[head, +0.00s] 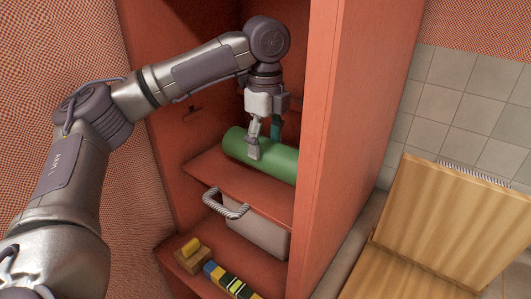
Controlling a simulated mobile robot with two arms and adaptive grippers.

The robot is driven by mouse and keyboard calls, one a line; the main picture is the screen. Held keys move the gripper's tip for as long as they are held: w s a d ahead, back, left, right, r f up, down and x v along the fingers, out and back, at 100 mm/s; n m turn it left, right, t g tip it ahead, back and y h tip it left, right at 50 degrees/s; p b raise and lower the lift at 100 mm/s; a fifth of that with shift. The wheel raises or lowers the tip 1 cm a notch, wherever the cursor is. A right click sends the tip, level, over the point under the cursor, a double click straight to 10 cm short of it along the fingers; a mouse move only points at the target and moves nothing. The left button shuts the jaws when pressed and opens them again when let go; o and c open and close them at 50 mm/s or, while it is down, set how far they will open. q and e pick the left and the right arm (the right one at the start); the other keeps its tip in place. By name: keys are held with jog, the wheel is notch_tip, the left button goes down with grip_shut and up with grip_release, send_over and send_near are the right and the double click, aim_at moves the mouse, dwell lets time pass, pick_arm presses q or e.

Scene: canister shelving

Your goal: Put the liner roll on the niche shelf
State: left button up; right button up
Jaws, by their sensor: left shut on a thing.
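The liner roll is a green cylinder (272,158) lying on its side inside the red cabinet, at the niche shelf (215,172). My left gripper (262,149) reaches down from above and is shut on the green roll near its left part. The roll is on or just above the shelf board; I cannot tell whether it touches. Its right end is hidden behind the cabinet's side wall. My right gripper is not in view.
Below the shelf stands a grey bin (255,230) with a rope handle. On a lower board are a wooden block with a yellow top (191,251) and a striped item (228,281). The cabinet's right wall (350,130) stands close to the roll. A wooden piece (455,225) is at right.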

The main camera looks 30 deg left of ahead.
aim_at(265, 141)
pick_arm(q)
jog(key=shift+f, duration=1.7)
jog(key=shift+p, duration=0.3)
jog(key=o, duration=1.2)
jog(key=shift+f, duration=0.15)
jog(key=shift+o, duration=0.2)
notch_tip(265, 141, up, 6)
jog(key=shift+r+b, duration=0.25)
jog(key=shift+b, duration=0.55)
notch_tip(265, 141, up, 5)
jog(key=shift+f+p, duration=0.1)
jog(key=shift+p, duration=0.45)
jog(key=shift+r, duration=0.55)
